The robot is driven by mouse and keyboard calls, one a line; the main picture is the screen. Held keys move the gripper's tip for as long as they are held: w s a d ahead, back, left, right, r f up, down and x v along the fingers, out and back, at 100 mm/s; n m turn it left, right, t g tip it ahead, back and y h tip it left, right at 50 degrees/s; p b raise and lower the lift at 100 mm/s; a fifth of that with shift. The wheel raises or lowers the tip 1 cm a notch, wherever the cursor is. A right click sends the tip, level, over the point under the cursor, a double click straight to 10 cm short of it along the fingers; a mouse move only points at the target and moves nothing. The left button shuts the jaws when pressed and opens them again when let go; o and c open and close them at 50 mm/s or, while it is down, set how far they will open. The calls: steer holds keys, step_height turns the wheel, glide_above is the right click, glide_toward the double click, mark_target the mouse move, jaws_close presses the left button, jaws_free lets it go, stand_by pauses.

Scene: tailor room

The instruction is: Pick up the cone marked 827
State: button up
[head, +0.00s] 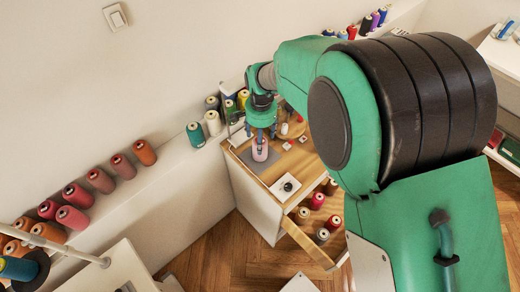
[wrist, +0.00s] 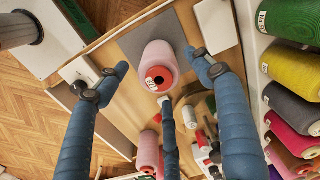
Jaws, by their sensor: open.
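A pink cone (wrist: 168,52) stands on a dark grey mat (wrist: 133,45) on the wooden cabinet top. Its upper end faces the wrist camera and bears a red and white label, whose number is too small to read surely. In the head view the pink cone (head: 260,152) is right below my gripper (head: 261,134). My gripper is open. In the wrist view its blue fingers spread around the cone: one to the left, one to the right, one below, with visible gaps at left and right. I cannot tell whether the lower finger touches it.
Several thread cones (wrist: 285,70) line the ledge close on the right in the wrist view. Another pink cone (wrist: 148,150) is lower down. An open drawer (head: 305,243) with several spools is at the cabinet's front. A white square (head: 286,187) with a dark round item lies near the mat.

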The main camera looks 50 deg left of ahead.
steer(key=shift+f, duration=0.45)
steer(key=shift+w+f+b, duration=0.1)
steer(key=shift+f+b, duration=0.8)
steer(key=shift+f, duration=1.7)
steer(key=c, duration=1.5)
steer(key=shift+o, duration=0.2)
steer(key=shift+r, duration=0.1)
